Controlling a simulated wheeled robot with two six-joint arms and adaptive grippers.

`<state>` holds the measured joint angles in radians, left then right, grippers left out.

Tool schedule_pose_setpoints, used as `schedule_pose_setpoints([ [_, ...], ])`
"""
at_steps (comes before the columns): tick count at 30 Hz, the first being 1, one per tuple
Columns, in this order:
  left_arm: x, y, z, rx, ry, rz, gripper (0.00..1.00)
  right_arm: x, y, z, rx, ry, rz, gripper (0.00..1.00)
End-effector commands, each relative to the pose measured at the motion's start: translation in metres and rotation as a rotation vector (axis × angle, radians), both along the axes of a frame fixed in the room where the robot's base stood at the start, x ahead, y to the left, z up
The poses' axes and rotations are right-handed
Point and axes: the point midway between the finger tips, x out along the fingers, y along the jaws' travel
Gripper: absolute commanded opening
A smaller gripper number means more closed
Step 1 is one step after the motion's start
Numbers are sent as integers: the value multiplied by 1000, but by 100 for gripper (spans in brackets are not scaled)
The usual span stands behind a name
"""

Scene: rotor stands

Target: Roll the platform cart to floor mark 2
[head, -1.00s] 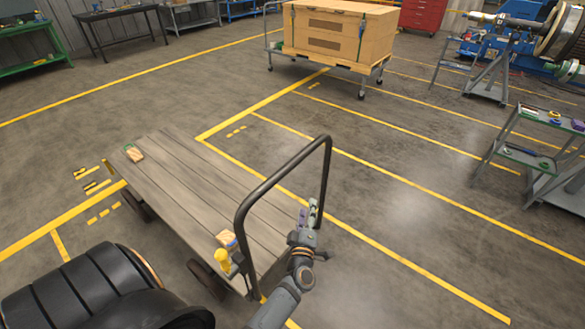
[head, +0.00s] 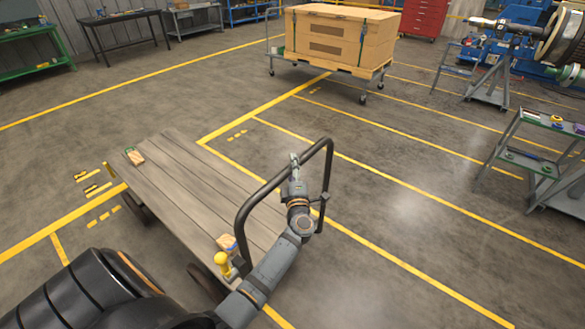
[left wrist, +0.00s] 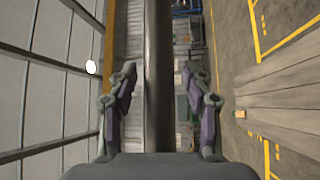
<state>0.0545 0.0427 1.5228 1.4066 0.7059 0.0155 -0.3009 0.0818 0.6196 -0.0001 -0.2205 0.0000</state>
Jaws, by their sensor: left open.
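The platform cart (head: 185,185) has a grey plank deck and a black tubular push handle (head: 243,222) at its near right end. My left gripper (head: 295,160) is at the handle's top bar. In the left wrist view, the dark handle bar (left wrist: 159,110) runs between the two open fingers (left wrist: 157,72), and I see no clear contact. The deck (left wrist: 280,105) shows at the right of that view. Yellow floor dashes lie beyond the cart (head: 237,134) and left of it (head: 104,213); I cannot read which is mark 2. My right gripper is not in view.
A small wood block (head: 134,157) is on the deck's far corner, and another block (head: 227,243) with a yellow item is near the handle. A crate (head: 340,40) on a wheeled cart stands at the back. A grey tool stand (head: 540,160) is at right. Lined floor between is clear.

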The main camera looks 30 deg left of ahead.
Motion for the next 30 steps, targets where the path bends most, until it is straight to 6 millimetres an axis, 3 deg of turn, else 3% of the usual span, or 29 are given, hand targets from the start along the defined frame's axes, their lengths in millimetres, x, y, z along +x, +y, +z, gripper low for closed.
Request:
schedule_pose_setpoints([
  [8,2,2,0,1,1,-1,50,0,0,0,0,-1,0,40],
  [20,2,2,0,0,2,-1,0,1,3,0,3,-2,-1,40],
  [30,2,3,0,0,2,-1,0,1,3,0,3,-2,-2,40],
])
